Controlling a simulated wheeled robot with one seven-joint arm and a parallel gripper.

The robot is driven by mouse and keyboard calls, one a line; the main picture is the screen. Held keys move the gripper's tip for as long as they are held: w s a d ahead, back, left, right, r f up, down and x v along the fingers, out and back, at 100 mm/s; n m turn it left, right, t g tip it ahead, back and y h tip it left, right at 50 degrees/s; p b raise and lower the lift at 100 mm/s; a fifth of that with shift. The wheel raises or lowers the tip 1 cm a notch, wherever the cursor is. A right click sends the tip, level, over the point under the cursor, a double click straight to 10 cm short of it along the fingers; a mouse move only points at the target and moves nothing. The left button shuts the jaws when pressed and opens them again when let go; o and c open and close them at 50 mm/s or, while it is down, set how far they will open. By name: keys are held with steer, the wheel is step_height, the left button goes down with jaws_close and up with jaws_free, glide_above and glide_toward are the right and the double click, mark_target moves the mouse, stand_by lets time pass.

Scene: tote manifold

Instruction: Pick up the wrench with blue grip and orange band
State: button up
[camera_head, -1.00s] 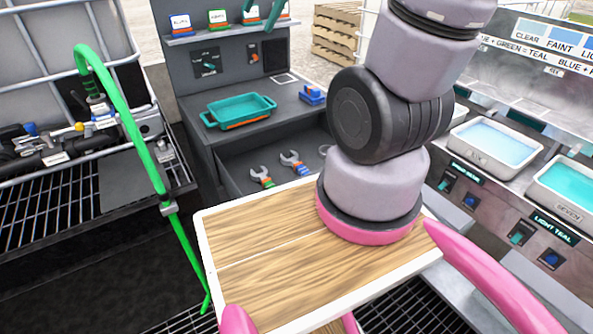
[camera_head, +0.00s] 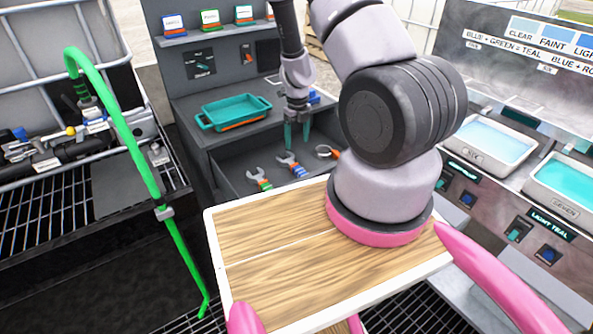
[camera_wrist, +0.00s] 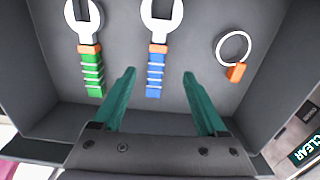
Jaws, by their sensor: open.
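The wrench with the blue grip and orange band (camera_wrist: 155,75) lies in the open grey drawer, its silver open jaw pointing away in the wrist view. It also shows in the head view (camera_head: 291,165), below my gripper. My gripper (camera_wrist: 159,76) is open and empty above the drawer, its two teal fingers on either side of the blue grip in the picture, apart from it. My gripper also shows in the head view (camera_head: 296,137). A similar wrench with a green grip and orange band (camera_wrist: 90,60) lies to the left.
A silver ring with an orange tag (camera_wrist: 235,60) lies at the right in the drawer. The drawer walls (camera_wrist: 275,70) stand close around the tools. A teal tray (camera_head: 236,112) sits on the counter above the drawer.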

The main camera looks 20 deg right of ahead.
glide_above(296, 166)
steer(key=f, duration=0.5)
steer(key=shift+d+f, duration=0.15)
steer(key=shift+d, duration=0.25)
steer(key=shift+s+a+f, duration=0.1)
steer(key=shift+a+f, duration=0.1)
steer(key=shift+f, duration=1.35)
steer(key=shift+a+f, duration=0.15)
steer(key=shift+f, duration=1.4)
steer(key=shift+c, duration=0.3)
jaws_close()
